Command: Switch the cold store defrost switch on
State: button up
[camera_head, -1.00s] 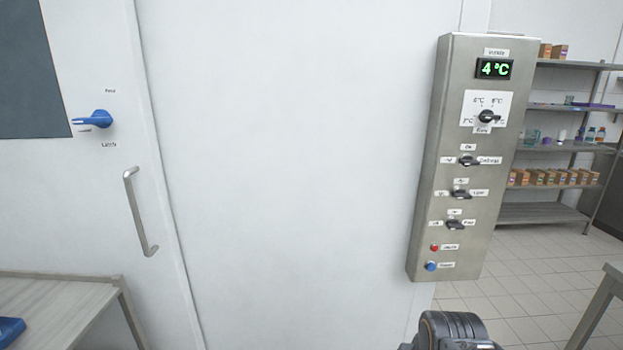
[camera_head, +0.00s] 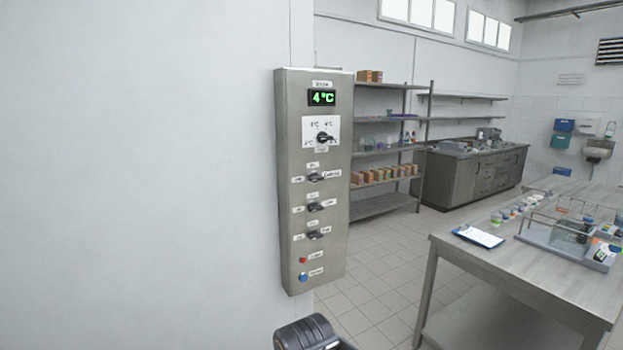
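A tall steel control panel (camera_head: 335,230) is fixed at the edge of the white wall, with a green "4 °C" display (camera_head: 322,97) at its top. Below the display is a temperature dial (camera_head: 322,138) on a white plate. Under it are three black rotary switches in a column: upper (camera_head: 315,177), middle (camera_head: 315,207) and lower (camera_head: 314,235). Their small labels are too blurred to tell for certain which one is defrost. A red button (camera_head: 303,260) and a blue button (camera_head: 303,277) sit at the bottom. A dark part of my arm shows at the bottom edge; my gripper's fingers are not visible.
A steel table (camera_head: 520,280) with a clipboard (camera_head: 478,236) and lab items stands at the right. Shelves (camera_head: 385,150) with boxes and a counter (camera_head: 470,175) stand behind. Tiled floor is free between panel and table.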

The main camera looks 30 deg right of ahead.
aim_at(313, 177)
jog(key=z, duration=0.45)
jog(key=k, duration=1)
jog(key=u, duration=0.6)
jog(key=i, duration=1.45)
jog(key=z, duration=0.5)
